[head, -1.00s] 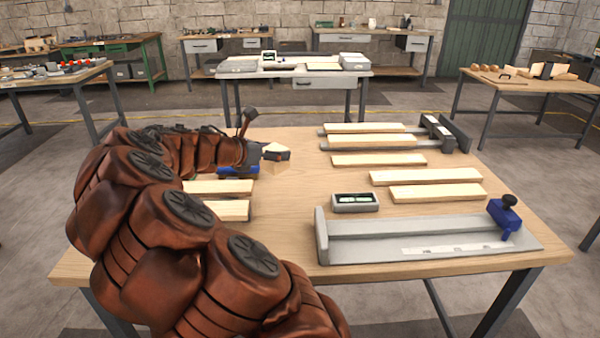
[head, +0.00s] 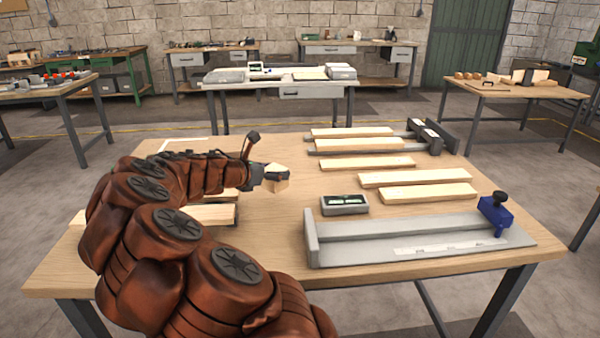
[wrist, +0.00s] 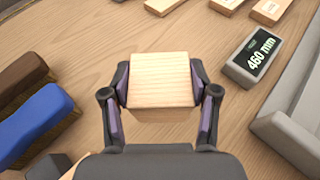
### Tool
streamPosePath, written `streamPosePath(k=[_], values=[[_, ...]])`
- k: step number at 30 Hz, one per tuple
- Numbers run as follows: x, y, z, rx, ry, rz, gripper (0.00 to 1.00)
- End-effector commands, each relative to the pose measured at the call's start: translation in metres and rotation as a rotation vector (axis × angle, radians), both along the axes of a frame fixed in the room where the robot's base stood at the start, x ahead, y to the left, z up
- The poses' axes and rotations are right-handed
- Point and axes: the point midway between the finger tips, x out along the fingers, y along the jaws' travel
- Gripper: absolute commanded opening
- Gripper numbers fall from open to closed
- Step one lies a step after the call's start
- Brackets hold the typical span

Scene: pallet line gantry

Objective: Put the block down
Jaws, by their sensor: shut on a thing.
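The block (wrist: 161,80) is a small pale wooden piece, held between the two fingers of my gripper (wrist: 161,95) in the wrist view. In the head view the block (head: 277,183) shows at the tip of my gripper (head: 268,177), over the left middle part of the wooden table (head: 290,240). My gripper is shut on it. Bare tabletop shows around the block in the wrist view. I cannot tell for sure whether its underside touches the table.
A grey display box (head: 344,204) reading 460 mm (wrist: 256,57) stands right of the block. A grey measuring stop with a blue clamp (head: 495,214) lies at the front right. Pale boards (head: 415,178) lie behind it. Blue (wrist: 38,121) and brown (wrist: 20,78) pieces lie left.

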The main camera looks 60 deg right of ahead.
Motion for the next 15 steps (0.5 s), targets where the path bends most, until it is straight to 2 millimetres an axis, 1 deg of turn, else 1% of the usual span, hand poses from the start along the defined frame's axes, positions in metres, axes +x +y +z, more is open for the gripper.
streamPosePath(k=[1,15], values=[[-0.002,-0.009,0.0,0.0,-0.001,-0.004,0.23],[-0.009,-0.08,-0.008,0.0,0.001,-0.002,0.23]])
